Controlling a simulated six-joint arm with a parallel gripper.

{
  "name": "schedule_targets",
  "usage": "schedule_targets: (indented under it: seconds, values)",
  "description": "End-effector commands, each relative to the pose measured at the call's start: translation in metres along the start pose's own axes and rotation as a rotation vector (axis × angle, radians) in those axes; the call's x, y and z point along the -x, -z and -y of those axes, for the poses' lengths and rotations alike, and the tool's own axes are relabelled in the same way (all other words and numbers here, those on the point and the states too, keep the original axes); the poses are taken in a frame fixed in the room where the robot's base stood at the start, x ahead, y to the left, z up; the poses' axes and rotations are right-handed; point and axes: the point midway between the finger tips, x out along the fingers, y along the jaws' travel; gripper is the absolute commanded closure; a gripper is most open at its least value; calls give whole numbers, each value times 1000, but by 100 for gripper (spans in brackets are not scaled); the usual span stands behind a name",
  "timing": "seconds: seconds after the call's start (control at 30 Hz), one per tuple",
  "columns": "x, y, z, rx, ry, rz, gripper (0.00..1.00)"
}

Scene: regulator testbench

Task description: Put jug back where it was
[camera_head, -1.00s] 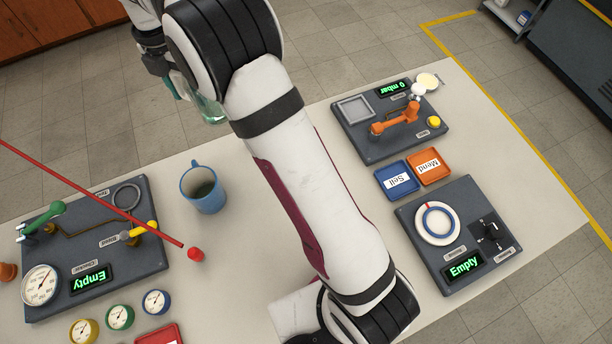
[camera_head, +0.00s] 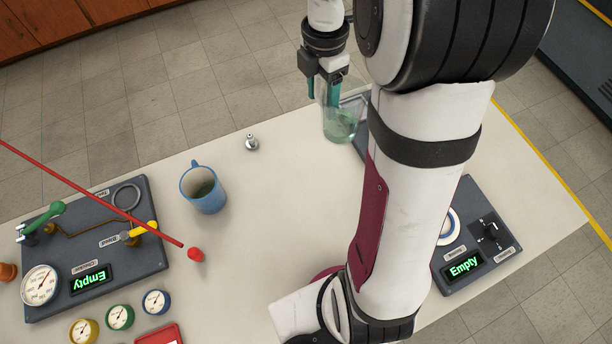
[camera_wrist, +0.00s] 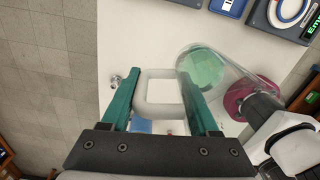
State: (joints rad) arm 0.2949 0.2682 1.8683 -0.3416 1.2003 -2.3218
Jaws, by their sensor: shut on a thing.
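The jug (camera_head: 341,124) is clear, with green liquid low inside. It is near the table's back edge in the head view, in front of the left part of the upper right panel. My gripper (camera_head: 327,88) is shut on its handle, at the jug's upper left side. In the wrist view the pale, squared handle (camera_wrist: 160,73) sits between the two teal fingers of my gripper (camera_wrist: 157,88). The green liquid (camera_wrist: 203,68) shows just right of the fingertips. I cannot tell how far the jug's base is from the tabletop.
A blue mug (camera_head: 204,193) and a small metal knob-like piece (camera_head: 251,142) stand left of the jug. A red rod (camera_head: 90,199) crosses above the left panel (camera_head: 60,290). My arm hides much of the right side. The table (camera_head: 285,205) is bare in the middle.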

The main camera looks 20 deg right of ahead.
Motion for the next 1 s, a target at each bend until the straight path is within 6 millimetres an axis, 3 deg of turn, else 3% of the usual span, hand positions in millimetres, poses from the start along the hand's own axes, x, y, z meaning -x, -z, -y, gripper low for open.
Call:
schedule_targets:
  seconds: [0.2,0.5,1.0]
  values:
    - [-4,-18,40,-117,-2,-2,100]
    - [-8,-27,70,-205,-2,-5,100]
    - [-59,-25,65,-198,-1,-5,100]
